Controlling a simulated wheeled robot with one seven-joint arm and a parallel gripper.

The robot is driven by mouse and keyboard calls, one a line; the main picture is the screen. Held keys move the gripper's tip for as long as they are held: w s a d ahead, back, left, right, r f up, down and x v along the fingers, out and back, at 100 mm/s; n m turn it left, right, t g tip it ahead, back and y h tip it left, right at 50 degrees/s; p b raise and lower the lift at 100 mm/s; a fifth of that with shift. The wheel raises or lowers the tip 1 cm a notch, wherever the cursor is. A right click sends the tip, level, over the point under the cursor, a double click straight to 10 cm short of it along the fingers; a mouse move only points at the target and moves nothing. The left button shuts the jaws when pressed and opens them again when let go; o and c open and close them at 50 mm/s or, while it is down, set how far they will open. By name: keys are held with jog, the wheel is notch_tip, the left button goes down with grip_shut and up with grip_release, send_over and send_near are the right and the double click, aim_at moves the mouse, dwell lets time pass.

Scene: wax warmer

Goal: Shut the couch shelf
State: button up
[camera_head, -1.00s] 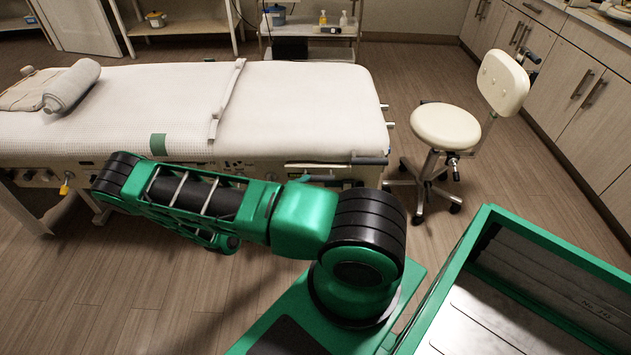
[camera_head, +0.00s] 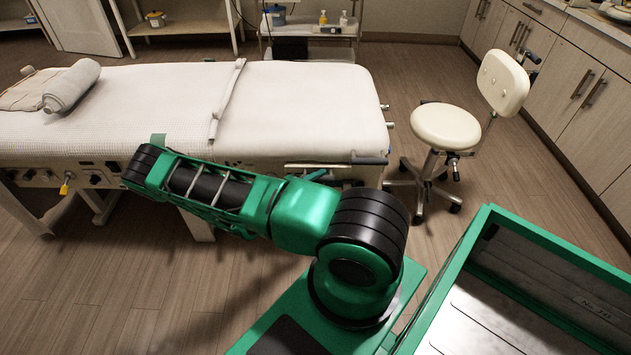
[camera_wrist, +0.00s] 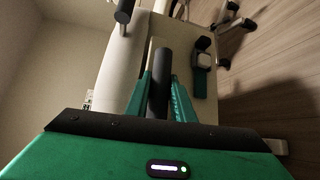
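The treatment couch (camera_head: 300,100) stands across the head view, its white top flat. At its near right end a thin pale edge (camera_head: 325,165) with a grey bar (camera_head: 370,159) shows, perhaps the couch shelf; how far out it stands is unclear. My gripper is mostly hidden behind my arm in the head view. In the wrist view my gripper's green fingers (camera_wrist: 161,78) lie either side of a dark rod (camera_wrist: 160,85), very close to it. I cannot tell if they press on it. A second dark cylinder (camera_wrist: 124,12) shows beyond.
A white stool (camera_head: 445,126) with a backrest stands right of the couch. Cabinets (camera_head: 570,90) line the right wall. My own green tray fills the lower right. Bare floor (camera_head: 90,280) lies at lower left. A rolled towel (camera_head: 72,86) rests on the couch.

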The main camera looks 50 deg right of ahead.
grip_shut()
jog(key=w+d, duration=0.2)
jog(key=shift+w+d+f, duration=0.15)
jog(key=shift+w+d, duration=0.05)
jog(key=shift+d, duration=0.2)
jog(key=o, duration=0.6)
grip_release()
jog(key=a, duration=0.3)
jog(key=a+r, duration=0.1)
jog(key=a, duration=0.3)
jog(key=w+a, duration=0.1)
jog(key=a, duration=0.2)
jog(key=shift+a+r, duration=0.25)
jog(key=shift+a, duration=0.1)
